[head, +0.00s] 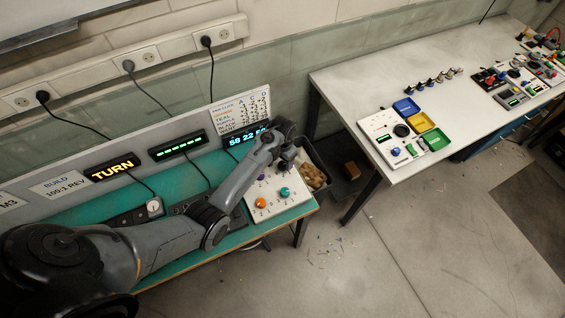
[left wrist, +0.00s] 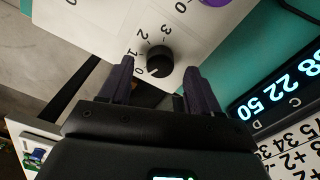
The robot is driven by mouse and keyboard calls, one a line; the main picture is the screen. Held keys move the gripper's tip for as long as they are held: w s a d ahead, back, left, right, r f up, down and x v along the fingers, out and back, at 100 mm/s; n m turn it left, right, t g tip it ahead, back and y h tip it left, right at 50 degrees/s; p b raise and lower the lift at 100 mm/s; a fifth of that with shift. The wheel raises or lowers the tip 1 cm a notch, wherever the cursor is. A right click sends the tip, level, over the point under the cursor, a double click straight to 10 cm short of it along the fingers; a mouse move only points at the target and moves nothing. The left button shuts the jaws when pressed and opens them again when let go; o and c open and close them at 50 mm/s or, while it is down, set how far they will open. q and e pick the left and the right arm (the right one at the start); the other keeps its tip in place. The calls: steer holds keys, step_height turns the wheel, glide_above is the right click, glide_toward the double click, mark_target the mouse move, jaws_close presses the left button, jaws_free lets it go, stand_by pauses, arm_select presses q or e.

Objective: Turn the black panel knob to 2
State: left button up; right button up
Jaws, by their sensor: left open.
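The black panel knob (left wrist: 159,58) shows in the left wrist view on the white panel (left wrist: 95,25), with a printed scale from 0 to 3 beside it. A small light mark on the knob's lower left edge seems to face the 0, but it is too small to be sure. My left gripper (left wrist: 157,72) is open, its two dark fingers spread on either side of the knob; I cannot tell whether they touch it. In the head view my left gripper (head: 287,158) is over the panel's far right corner and hides the black knob. My right gripper is out of view.
An orange knob (head: 260,203), a teal knob (head: 284,192) and a purple knob (left wrist: 214,2) share the panel. A lit number display (head: 246,136) stands behind it. A bin (head: 312,176) is right of the green bench. A white table (head: 400,95) stands farther right.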

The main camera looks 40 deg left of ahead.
mark_target(282, 165)
arm_select(q)
steer(key=shift+f, duration=1.1)
steer(key=c, duration=1)
steer(key=shift+c, duration=0.2)
